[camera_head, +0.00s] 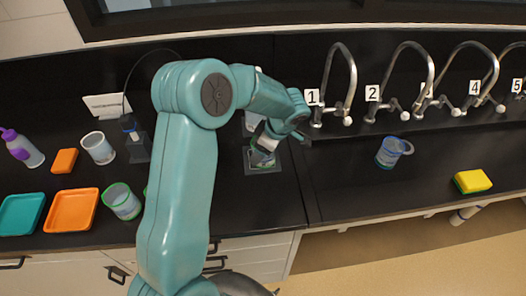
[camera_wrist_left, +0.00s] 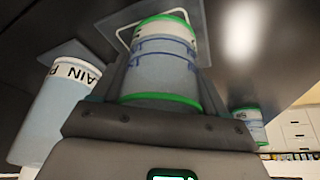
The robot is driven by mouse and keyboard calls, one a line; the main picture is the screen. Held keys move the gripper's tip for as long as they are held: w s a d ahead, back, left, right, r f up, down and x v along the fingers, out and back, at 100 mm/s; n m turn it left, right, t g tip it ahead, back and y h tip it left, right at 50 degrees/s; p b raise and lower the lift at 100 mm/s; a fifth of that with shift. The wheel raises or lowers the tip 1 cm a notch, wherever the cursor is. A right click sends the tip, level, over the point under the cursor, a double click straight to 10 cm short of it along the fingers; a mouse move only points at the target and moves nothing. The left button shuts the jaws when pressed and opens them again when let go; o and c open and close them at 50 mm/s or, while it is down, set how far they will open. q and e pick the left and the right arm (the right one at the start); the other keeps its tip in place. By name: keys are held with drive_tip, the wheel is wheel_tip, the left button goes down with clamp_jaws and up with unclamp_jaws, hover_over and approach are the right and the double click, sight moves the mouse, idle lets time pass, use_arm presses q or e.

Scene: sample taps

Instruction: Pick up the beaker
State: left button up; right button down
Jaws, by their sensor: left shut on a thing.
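My left gripper (camera_head: 264,152) reaches across the counter in the head view and is shut on a beaker. In the left wrist view this beaker (camera_wrist_left: 165,65) is clear with green bands at both ends and blue markings, and sits between the fingers. In the head view the gripper mostly hides it, above or on a grey square pad (camera_head: 280,168); I cannot tell whether it touches. Another green-rimmed beaker (camera_head: 122,202) stands at the left, and a blue-rimmed beaker (camera_head: 388,153) stands below the taps. My right gripper is not in view.
An orange tray (camera_head: 71,228), teal tray (camera_head: 20,232), white cup (camera_head: 98,148), orange block (camera_head: 65,161) and purple-topped bottle (camera_head: 22,149) are at left. Numbered taps (camera_head: 345,85) line the back right. A yellow sponge (camera_head: 472,182) lies at right. The front right counter is mostly clear.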

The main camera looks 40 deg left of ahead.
use_arm(q)
drive_tip(key=shift+r, duration=0.1)
drive_tip(key=shift+w+r+b, duration=0.1)
drive_tip(key=shift+r+b, duration=0.3)
drive_tip(key=shift+r, duration=0.05)
drive_tip(key=shift+d+r, duration=0.15)
drive_tip(key=shift+d, duration=0.05)
drive_tip(key=w+d+b, duration=0.1)
drive_tip(key=d, duration=0.3)
drive_tip(key=w+d+b, duration=0.1)
drive_tip(key=w+d, duration=0.1)
drive_tip(key=d, duration=0.3)
drive_tip(key=w+d+b, duration=0.2)
drive_tip(key=d, duration=0.3)
drive_tip(key=shift+w+d+r, duration=0.1)
drive_tip(key=shift+w+d, duration=0.05)
drive_tip(key=shift+d, duration=0.45)
drive_tip(key=shift+w+d, duration=0.1)
drive_tip(key=shift+d, duration=0.5)
